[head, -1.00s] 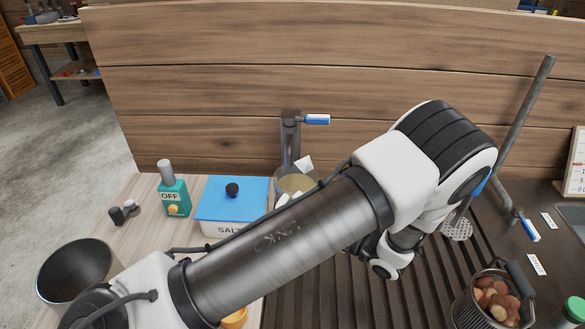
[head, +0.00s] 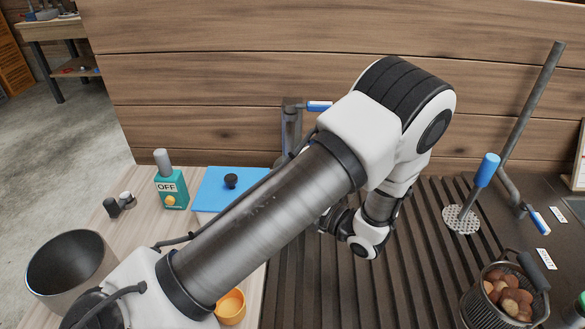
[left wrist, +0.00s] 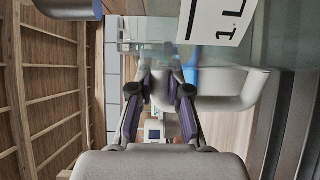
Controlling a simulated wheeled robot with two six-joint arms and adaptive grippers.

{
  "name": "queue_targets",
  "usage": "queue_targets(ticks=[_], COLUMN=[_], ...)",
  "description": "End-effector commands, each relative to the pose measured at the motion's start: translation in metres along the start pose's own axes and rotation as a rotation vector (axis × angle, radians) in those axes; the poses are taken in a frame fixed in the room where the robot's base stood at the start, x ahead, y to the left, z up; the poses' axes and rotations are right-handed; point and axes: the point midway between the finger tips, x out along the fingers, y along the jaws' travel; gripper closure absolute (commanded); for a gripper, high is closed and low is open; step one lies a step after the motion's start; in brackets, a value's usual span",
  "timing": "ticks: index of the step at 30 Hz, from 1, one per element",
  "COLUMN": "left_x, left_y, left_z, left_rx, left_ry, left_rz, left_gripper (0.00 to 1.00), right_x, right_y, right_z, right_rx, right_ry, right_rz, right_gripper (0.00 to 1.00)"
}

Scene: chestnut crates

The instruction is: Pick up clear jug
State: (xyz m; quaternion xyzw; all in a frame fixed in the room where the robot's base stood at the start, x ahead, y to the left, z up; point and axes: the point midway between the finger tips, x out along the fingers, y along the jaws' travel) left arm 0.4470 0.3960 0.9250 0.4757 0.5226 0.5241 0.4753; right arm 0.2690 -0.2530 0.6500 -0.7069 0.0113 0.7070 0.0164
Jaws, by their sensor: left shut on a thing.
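The clear jug (left wrist: 258,58) shows in the left wrist view, close in front of the gripper, with a white "1 L" label and a pale grey handle. My left gripper (left wrist: 159,90) is shut on the jug, with its two fingers on either side of the pale handle. In the head view my left arm crosses the middle and hides the jug and the fingertips. I cannot tell whether the jug touches the surface below it. My right gripper is not in view.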

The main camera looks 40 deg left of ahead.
Motion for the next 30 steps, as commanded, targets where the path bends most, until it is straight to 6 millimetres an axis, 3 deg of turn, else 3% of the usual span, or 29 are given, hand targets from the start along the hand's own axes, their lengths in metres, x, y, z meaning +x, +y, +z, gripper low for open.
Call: queue_targets(ticks=[8, 15, 26, 30], left_x=[0.0, 0.0, -0.052, -0.061], left_y=[0.003, 0.017, 0.017, 0.021], left_z=[0.0, 0.0, 0.001, 0.002], left_rx=[0.001, 0.0, -0.002, 0.001], left_ry=[0.0, 0.0, -0.005, -0.001], left_rz=[0.0, 0.0, 0.003, 0.002], left_gripper=[1.0, 1.0, 1.0, 1.0], right_x=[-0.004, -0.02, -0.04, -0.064], right_y=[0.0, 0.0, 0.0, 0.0], right_z=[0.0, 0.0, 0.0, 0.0], right_rx=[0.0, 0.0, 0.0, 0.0], right_ry=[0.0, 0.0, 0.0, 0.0], right_rz=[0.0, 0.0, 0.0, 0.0], right_gripper=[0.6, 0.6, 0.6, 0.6])
